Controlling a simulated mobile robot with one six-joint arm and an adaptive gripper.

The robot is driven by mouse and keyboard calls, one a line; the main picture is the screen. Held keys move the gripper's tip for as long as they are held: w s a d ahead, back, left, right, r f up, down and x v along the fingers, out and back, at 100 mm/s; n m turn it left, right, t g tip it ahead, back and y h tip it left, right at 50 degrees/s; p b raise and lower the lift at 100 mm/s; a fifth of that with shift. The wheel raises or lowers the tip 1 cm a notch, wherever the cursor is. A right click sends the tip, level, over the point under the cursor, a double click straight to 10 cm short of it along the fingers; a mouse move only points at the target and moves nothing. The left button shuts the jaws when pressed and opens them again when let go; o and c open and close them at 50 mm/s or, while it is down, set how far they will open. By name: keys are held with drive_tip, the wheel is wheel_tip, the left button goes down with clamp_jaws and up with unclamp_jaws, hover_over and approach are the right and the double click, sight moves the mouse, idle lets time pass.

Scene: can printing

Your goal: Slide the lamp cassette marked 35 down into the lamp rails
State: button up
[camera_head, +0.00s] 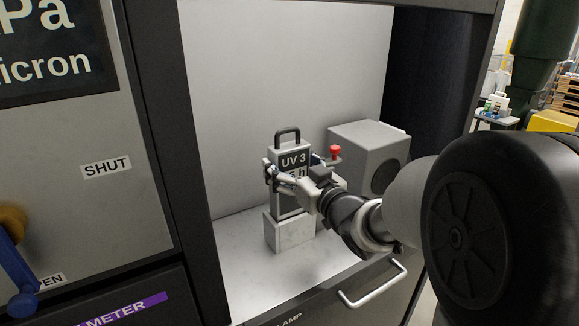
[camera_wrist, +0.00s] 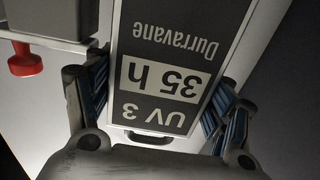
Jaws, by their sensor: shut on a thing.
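The lamp cassette (camera_head: 291,151) is a pale upright box with a black handle on top and a dark label reading "UV 3" in the head view. In the wrist view the cassette (camera_wrist: 165,65) shows upside down, with "UV 3", "35 h" and "Durravane" readable. My gripper (camera_wrist: 160,100) is shut on the cassette, one finger on each side of it. In the head view my gripper (camera_head: 291,178) covers part of the label. The cassette's lower part stands at or in a pale block (camera_head: 290,235), likely the lamp rails; how deep it sits is hard to tell.
A grey box (camera_head: 370,150) with a round dark opening stands at the back right of the bay. A red knob (camera_head: 335,151) is close beside my gripper. The bay's left wall edge (camera_head: 200,130) and a drawer handle (camera_head: 373,284) in front bound the space. Floor left of the block is clear.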

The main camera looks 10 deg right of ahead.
drive_tip(key=o, duration=1.7)
drive_tip(key=shift+d+f, duration=0.1)
drive_tip(key=shift+f, duration=0.1)
drive_tip(key=v, duration=1.2)
drive_tip(key=s+d+f+m+g+h, duration=0.4)
drive_tip(key=s+g+h, duration=0.15)
drive_tip(key=h, duration=0.25)
drive_tip(key=s+a+f+g, duration=0.2)
drive_tip(key=s, duration=0.4)
drive_tip(key=s+a+f+g+y, duration=0.1)
drive_tip(key=s+a+f+g, duration=0.1)
drive_tip(key=s, duration=0.5)
drive_tip(key=s+a+f+g+y, duration=0.1)
drive_tip(key=s+a+f+g, duration=0.1)
drive_tip(key=s, duration=0.4)
drive_tip(key=shift+s+a+g, duration=0.15)
drive_tip(key=shift+a+g, duration=0.4)
drive_tip(key=shift+a, duration=0.35)
